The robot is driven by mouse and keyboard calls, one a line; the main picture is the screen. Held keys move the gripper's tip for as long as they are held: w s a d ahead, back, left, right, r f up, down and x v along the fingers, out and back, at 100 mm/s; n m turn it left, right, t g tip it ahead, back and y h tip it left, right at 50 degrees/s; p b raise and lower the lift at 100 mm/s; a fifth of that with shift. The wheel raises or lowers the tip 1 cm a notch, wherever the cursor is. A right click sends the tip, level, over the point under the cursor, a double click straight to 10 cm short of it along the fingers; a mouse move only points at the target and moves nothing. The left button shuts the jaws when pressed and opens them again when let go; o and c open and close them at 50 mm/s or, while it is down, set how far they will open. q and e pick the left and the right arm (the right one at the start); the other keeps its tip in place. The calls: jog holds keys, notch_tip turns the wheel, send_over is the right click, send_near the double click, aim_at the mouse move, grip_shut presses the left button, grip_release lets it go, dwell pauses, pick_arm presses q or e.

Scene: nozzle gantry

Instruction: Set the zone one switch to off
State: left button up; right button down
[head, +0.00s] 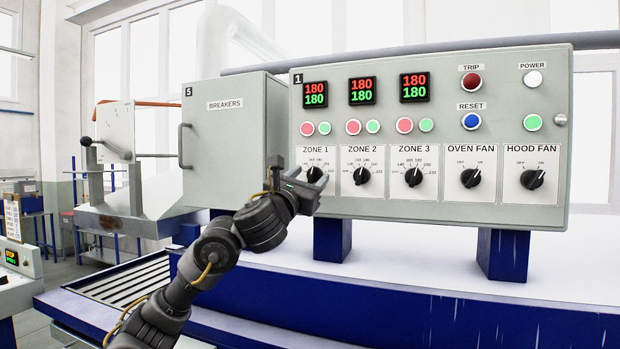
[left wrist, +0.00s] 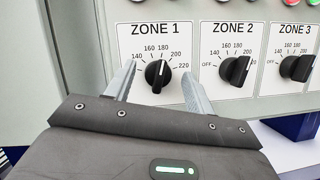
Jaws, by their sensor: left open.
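The zone one switch is a black rotary knob (left wrist: 158,76) on a white plate labelled ZONE 1, with marks from 140 to 220 visible. In the head view the knob (head: 314,174) is partly covered by my left gripper (head: 313,184). My left gripper (left wrist: 160,75) is open, with one finger on each side of the knob. The fingers look apart from it; the depth is hard to judge. My right gripper is out of view.
ZONE 2 (head: 362,176) and ZONE 3 (head: 413,177) knobs sit close to the right, then OVEN FAN (head: 471,178) and HOOD FAN (head: 532,179) knobs. Buttons and displays lie above. The breakers cabinet (head: 225,140) with its handle stands left of the panel.

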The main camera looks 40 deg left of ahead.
pick_arm(q)
jog(key=shift+w+a+r, duration=0.1)
jog(key=shift+w+r, duration=0.05)
jog(key=shift+w, duration=0.3)
